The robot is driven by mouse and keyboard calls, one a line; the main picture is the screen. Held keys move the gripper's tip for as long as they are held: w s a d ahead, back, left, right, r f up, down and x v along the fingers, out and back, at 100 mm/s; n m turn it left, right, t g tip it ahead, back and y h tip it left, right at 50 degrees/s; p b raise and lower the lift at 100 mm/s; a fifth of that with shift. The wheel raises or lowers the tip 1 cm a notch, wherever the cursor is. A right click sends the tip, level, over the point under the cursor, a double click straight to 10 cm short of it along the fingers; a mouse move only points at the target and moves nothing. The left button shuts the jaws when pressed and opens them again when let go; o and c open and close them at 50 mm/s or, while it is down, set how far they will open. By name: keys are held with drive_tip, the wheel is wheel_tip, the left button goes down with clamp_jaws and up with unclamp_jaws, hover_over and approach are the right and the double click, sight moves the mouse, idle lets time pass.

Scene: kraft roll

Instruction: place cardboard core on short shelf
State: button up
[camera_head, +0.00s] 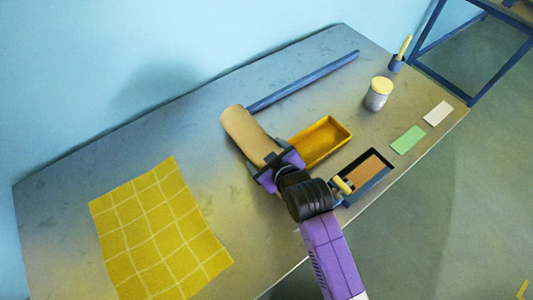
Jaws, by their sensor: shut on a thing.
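The cardboard core (246,134) is a tan cylinder over the middle of the grey table. My gripper (276,166) is shut on its near end. The core points away from my gripper, up and to the left in the picture. I cannot tell whether the core touches the table or is held above it. The jaws and wrist hide its near end. Nothing is clearly recognisable as the short shelf; a blue-framed stand (507,65) with a partly visible brown top is at the upper right, cut off by the edge.
A yellow tray (345,134) and a long blue bar (305,80) lie close to the core. A dark-rimmed tray (381,175), lidded jar (378,98), blue cup (397,64), green card (408,140) and white card (437,113) are right. A yellow grid mat (157,232) lies left.

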drive_tip(key=shift+r, duration=0.1)
drive_tip(key=o, duration=1.9)
drive_tip(key=v, duration=1.2)
